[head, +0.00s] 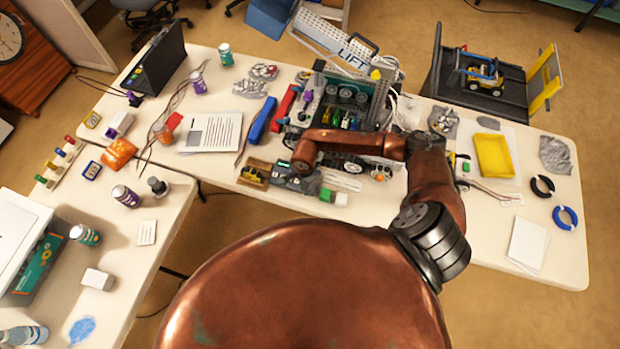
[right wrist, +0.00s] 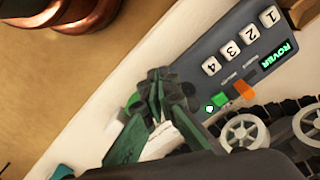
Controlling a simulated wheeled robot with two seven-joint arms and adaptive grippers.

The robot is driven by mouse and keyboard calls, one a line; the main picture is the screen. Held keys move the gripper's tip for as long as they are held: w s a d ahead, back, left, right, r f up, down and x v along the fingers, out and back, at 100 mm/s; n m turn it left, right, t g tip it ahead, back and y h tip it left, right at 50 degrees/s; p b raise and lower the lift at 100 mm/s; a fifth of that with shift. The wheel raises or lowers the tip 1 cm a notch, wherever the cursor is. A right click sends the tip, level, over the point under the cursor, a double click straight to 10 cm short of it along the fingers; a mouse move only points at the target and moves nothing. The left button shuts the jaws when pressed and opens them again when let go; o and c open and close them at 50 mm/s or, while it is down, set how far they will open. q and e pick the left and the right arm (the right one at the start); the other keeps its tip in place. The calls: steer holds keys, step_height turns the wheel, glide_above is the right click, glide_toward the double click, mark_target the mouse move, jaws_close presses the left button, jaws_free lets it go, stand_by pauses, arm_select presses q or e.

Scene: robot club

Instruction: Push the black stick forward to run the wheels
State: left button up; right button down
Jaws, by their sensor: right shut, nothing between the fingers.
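The grey ROVER control panel (right wrist: 228,62) fills the upper right of the right wrist view, with numbered white buttons and green and orange switches. My right gripper (right wrist: 158,100) is shut and empty, its dark green fingers reaching over the panel's lower-left end. A black ridged form (right wrist: 180,88) right at the fingertips looks like the black stick's base; the fingers hide most of it, so contact and tilt cannot be told. The wheeled robot (right wrist: 248,128) has pale spoked wheels beside the panel. In the head view my arm partly covers the panel (head: 283,177). My left gripper is out of view.
A green and white block (head: 333,197) lies near the table's front edge, close to the panel. A wooden tray (head: 254,175) stands left of the panel. A blue bar (head: 262,119) and a red bar (head: 286,102) lie behind.

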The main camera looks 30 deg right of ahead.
step_height(320, 180, up, 6)
steer(key=p, duration=0.2)
steer(key=shift+f+p, duration=0.2)
steer(key=shift+p, duration=0.15)
stand_by(0.5)
